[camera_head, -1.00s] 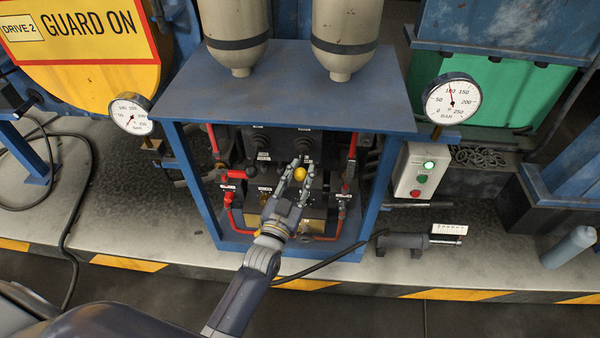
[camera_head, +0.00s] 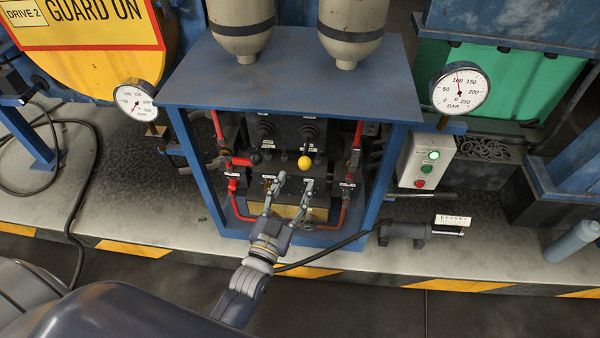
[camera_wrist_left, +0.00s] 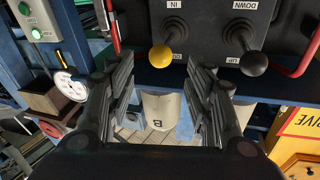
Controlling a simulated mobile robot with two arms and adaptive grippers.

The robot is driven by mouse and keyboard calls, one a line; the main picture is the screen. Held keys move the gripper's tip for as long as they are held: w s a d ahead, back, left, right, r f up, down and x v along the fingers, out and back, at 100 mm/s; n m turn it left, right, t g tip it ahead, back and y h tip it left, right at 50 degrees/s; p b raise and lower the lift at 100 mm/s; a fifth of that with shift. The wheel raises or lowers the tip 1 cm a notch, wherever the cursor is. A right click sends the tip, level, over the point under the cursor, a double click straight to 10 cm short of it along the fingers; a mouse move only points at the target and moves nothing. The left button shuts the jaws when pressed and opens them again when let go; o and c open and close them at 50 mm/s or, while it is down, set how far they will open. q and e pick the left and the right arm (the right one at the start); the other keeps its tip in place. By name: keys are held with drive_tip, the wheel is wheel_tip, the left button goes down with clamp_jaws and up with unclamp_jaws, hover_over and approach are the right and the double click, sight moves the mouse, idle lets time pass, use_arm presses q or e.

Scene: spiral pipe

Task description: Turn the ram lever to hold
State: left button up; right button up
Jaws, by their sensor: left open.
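A lever with a yellow ball knob (camera_head: 304,162) stands on the dark control block inside the blue frame. It also shows in the left wrist view (camera_wrist_left: 160,56), beside a plate reading "IN"; its other plate is mostly hidden. A second lever with a black knob (camera_head: 256,158) is to its left; in the left wrist view (camera_wrist_left: 254,63) its plates read "DOWN" and "UP". I cannot read which lever is named ram. My left gripper (camera_head: 293,183) is open and empty, just below and in front of the yellow knob, apart from it. My right gripper is not in view.
The blue frame's top plate (camera_head: 290,80) overhangs the levers, with posts on both sides. Red pipes (camera_head: 355,150) flank the block. A button box (camera_head: 426,160) and gauge (camera_head: 459,89) stand at right. A black cable runs below the frame; the floor in front is clear.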

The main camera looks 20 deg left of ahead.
use_arm(q)
drive_tip(key=shift+s+a+f, duration=0.1)
drive_tip(key=shift+s+f, duration=0.05)
drive_tip(key=shift+s, duration=0.9)
drive_tip(key=shift+s+f, duration=0.15)
drive_tip(key=shift+s, duration=0.9)
drive_tip(key=s+f+g, duration=0.3)
drive_tip(key=s+f, duration=0.1)
drive_tip(key=f, duration=0.6)
drive_tip(key=s+d+f+g, duration=0.1)
drive_tip(key=s+f+g, duration=0.2)
drive_tip(key=f, duration=0.8)
drive_tip(key=s+f+g, duration=0.3)
drive_tip(key=s+f, duration=0.1)
drive_tip(key=f, duration=0.6)
drive_tip(key=s+a+f+g, duration=0.2)
drive_tip(key=s+f, duration=0.3)
drive_tip(key=s, duration=0.4)
drive_tip(key=s+a+f+g, duration=0.2)
drive_tip(key=s+f+g, duration=0.2)
drive_tip(key=s+f, duration=0.2)
drive_tip(key=s+a+f+g+y, duration=0.1)
drive_tip(key=s+a+f+g, duration=0.2)
drive_tip(key=s+f, duration=0.3)
drive_tip(key=s, duration=0.5)
drive_tip(key=shift+s+g, duration=0.3)
drive_tip(key=shift+f, duration=0.1)
